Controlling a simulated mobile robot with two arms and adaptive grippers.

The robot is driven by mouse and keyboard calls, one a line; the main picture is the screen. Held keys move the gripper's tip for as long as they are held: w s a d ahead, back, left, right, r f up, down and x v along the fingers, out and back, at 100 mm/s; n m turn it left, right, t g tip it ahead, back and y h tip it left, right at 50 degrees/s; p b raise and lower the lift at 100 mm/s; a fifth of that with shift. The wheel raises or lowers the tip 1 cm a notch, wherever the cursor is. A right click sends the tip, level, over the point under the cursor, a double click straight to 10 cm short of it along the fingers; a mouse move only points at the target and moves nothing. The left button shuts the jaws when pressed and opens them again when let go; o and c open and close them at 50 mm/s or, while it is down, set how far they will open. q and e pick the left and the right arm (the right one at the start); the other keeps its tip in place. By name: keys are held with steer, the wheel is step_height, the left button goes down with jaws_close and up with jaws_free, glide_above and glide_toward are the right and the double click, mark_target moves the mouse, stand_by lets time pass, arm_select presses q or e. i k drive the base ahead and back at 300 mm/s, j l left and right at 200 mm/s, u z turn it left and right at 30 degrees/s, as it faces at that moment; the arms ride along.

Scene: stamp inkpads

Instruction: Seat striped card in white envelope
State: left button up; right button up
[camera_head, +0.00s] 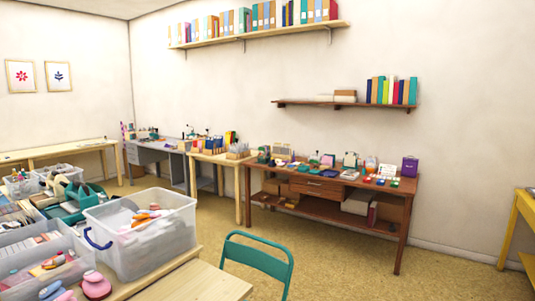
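I cannot make out a striped card or a white envelope in the head view; the small items on the tables are too tiny or too covered to tell. Flat pale papers or cards (14,224) lie at the left edge, but I cannot tell what they are. Neither of my grippers is in view.
A clear bin (150,262) stands on the near wooden table (205,285) at lower left, beside other bins. A teal chair (258,258) stands close by. A brown table (325,190) with small goods stands by the back wall. The floor (350,275) at right is clear.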

mark_target(285, 150)
steer(key=i+l+z, duration=0.35)
steer(key=i, duration=0.25)
steer(key=i+l+z, duration=0.25)
steer(key=i+z, duration=0.15)
steer(key=i, duration=0.2)
steer(key=i+z, duration=0.35)
steer(key=i, duration=0.3)
steer(key=i+u, duration=0.15)
steer(key=i, duration=0.5)
steer(key=i+l+u, duration=0.1)
steer(key=i, duration=0.5)
steer(key=i+l+u, duration=0.15)
steer(key=i, duration=0.45)
steer(key=i+j+u, duration=0.15)
steer(key=i+u, duration=0.9)
steer(key=u, duration=0.15)
steer(key=i+l+u, duration=0.2)
steer(key=i+u, duration=0.2)
steer(key=i+j+z, duration=0.1)
steer(key=i+j, duration=0.15)
steer(key=i, duration=0.3)
steer(key=i+j+z, duration=0.15)
steer(key=i, duration=0.35)
steer(key=i+j+z, duration=0.3)
steer(key=i+j, duration=0.15)
